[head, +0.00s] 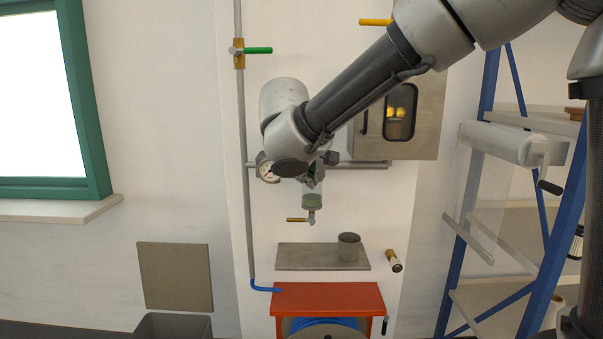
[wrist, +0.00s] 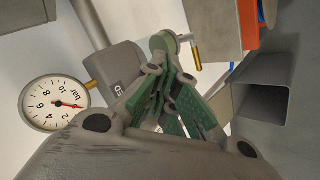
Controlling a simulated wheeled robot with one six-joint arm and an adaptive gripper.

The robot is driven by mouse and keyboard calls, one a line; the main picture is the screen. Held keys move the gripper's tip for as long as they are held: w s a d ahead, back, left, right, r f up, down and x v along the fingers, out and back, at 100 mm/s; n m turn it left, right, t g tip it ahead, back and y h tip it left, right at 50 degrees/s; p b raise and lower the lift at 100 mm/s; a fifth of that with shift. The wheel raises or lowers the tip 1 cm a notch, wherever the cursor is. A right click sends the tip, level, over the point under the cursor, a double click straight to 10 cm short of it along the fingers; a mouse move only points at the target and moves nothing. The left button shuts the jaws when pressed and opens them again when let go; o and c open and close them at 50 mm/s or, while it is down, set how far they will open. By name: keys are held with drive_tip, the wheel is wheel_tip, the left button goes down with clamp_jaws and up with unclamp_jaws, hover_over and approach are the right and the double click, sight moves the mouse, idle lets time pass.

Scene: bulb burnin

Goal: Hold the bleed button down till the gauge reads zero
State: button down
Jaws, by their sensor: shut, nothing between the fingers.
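My gripper (wrist: 166,75) is shut and empty in the wrist view, its green-padded fingers together. The pressure gauge (wrist: 55,103) is a white dial with a red needle in the wrist view, left of the fingers. It is turned on its side, and I cannot read the needle's value surely. In the head view the gauge (head: 267,169) shows at the left edge of my wrist. A grey block (wrist: 116,72) lies between gauge and fingers. A greenish filter bowl (head: 313,200) hangs below my wrist. I cannot make out the bleed button; my wrist and fingers cover much of this area.
A brass drain tap (head: 299,220) sticks out left under the bowl. A shelf (head: 310,257) carries a grey cup (head: 349,247). A grey cabinet (head: 428,120) is right of my wrist. A pipe (head: 242,120) with a green-handled valve (head: 256,50) runs at left.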

drive_tip(key=s, duration=0.5)
drive_tip(key=shift+a, duration=0.1)
idle(0.4)
